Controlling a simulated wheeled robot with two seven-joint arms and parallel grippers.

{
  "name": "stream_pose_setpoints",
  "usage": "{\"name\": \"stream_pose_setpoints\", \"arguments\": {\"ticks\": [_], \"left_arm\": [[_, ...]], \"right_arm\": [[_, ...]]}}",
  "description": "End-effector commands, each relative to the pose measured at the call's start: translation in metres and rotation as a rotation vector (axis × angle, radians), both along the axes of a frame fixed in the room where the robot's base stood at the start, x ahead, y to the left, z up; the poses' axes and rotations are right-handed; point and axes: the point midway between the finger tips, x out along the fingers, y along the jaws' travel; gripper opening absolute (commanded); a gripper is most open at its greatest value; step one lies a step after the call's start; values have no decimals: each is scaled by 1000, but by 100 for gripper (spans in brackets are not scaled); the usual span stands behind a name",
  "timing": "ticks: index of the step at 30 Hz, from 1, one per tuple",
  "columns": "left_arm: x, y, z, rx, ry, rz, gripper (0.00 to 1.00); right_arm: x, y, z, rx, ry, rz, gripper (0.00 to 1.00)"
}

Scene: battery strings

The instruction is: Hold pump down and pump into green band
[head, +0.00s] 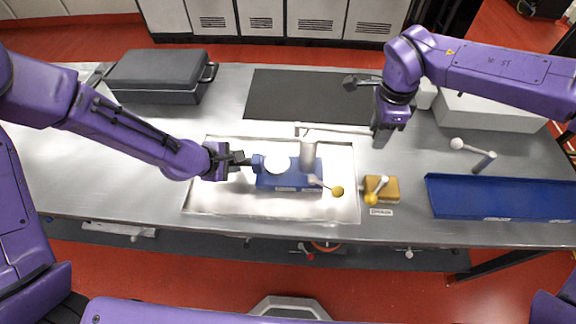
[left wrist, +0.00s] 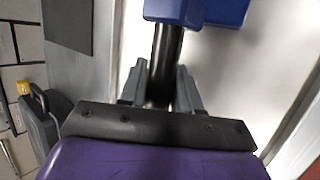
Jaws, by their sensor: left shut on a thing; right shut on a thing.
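The blue pump (head: 288,181) sits on the bright plate in the middle of the bench, with a grey cylinder (head: 308,150) and a round white dial (head: 276,162). No green band can be made out on it. My left gripper (head: 240,159) is shut on the pump's dark bar at its left end; the left wrist view shows this black bar (left wrist: 165,58) between the fingers. A pale lever (head: 335,129) runs right from the cylinder top. My right gripper (head: 382,138) is shut at its right end, fingertips pointing down and partly hidden.
A yellow-knobbed small lever (head: 337,191) sticks out from the pump. A yellow block (head: 389,187) with a lever stands to the right. A blue tray (head: 500,197) lies at right, a grey case (head: 158,76) at back left, a dark mat (head: 300,97) behind.

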Motion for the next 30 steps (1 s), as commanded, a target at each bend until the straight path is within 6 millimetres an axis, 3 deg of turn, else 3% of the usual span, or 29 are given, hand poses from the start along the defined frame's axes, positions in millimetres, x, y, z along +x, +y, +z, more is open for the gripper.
{"name": "stream_pose_setpoints", "arguments": {"ticks": [8, 24, 30], "left_arm": [[0, 2, -1, 4, 2, 2, 0], [0, 2, 0, 4, 0, 4, 0], [0, 2, 0, 4, 0, 4, 0]], "right_arm": [[2, -2, 3, 0, -6, -4, 0], [2, -1, 42, 0, -7, -4, 0], [2, 0, 43, 0, -5, -3, 0]]}}
